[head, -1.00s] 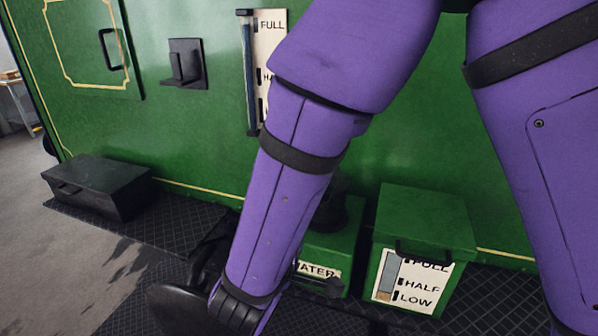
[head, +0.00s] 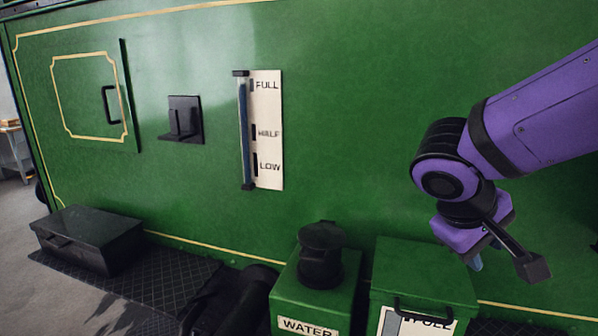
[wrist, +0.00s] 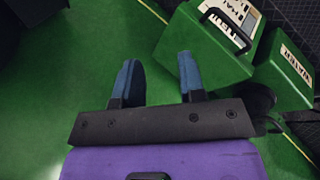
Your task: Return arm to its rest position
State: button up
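My purple arm (head: 535,105) reaches in from the right in the head view, in front of the green tram side. My gripper (head: 476,262) hangs at its end, above and in front of the right green box; one blue fingertip shows there. In the wrist view my gripper (wrist: 159,75) has its two blue fingers well apart, with only the green surface behind them. It holds nothing.
A green WATER box (head: 300,300) with a black cap and a green gauge box (head: 425,275) stand low. A level gauge (head: 266,130), black bracket (head: 185,120) and handled door (head: 88,95) are on the wall. A black box (head: 90,238) stands at left.

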jog(key=s+d+r+m+t+y, duration=0.3)
jog(key=s+r+y, duration=0.3)
jog(key=s, duration=0.2)
jog(key=shift+d+m+y, duration=0.3)
jog(key=shift+d, duration=0.05)
jog(key=shift+r, duration=0.1)
dwell(0.5)
